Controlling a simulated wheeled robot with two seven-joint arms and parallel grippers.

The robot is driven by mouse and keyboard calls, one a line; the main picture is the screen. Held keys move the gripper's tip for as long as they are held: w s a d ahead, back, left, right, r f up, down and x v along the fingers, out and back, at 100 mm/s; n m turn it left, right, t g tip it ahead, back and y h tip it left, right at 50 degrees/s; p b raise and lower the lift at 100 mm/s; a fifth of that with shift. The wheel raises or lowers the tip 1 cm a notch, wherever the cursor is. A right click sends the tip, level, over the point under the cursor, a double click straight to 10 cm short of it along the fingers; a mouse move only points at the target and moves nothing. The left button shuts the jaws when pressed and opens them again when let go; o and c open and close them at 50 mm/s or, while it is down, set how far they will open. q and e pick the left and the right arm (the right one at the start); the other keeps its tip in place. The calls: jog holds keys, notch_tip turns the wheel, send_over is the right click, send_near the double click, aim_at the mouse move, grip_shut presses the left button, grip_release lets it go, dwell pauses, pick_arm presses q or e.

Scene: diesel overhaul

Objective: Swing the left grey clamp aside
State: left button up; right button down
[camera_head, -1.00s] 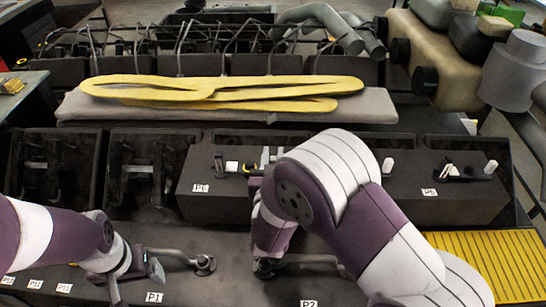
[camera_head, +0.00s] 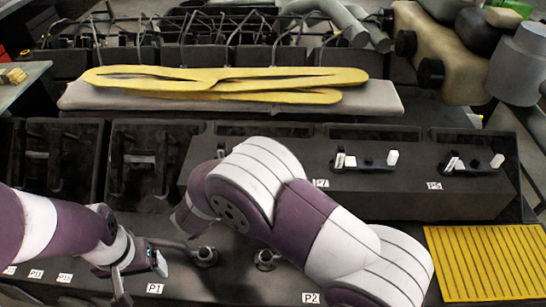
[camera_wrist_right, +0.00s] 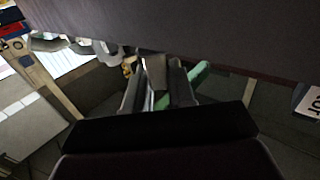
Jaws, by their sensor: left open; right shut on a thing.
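The left grey clamp (camera_head: 205,257) lies on the dark front surface above the P1 label. Its bar runs left from a round pivot, close beside my left gripper. My left gripper (camera_head: 141,277) is open at the bar's left end; I cannot tell whether it touches. A second grey clamp (camera_head: 265,260) sits to the right near the P2 label, partly behind my right arm. My right gripper (camera_wrist_right: 157,88) is shut on a small grey piece (camera_wrist_right: 155,73) in the right wrist view. In the head view that gripper is hidden by my own arm.
A long dark block (camera_head: 400,205) behind carries small white and black fittings (camera_head: 365,161). A yellow slatted panel (camera_head: 480,262) lies at the right. Yellow gaskets (camera_head: 225,80) rest on a grey pad at the back. Open dark bins (camera_head: 150,165) stand at left.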

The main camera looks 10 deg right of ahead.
pick_arm(q)
jog(key=shift+f, duration=0.3)
pick_arm(e)
jog(key=shift+s+a+m+g+h, duration=0.15)
jog(key=shift+a+m+g+h, duration=0.15)
jog(key=shift+m+g+h, duration=0.4)
jog(key=shift+s+a+m+g+h, duration=0.1)
jog(key=shift+a+m+g+h, duration=0.3)
jog(key=shift+g, duration=0.6)
jog(key=shift+d, duration=0.1)
jog(key=c, duration=1)
grip_release()
jog(key=shift+c, duration=0.2)
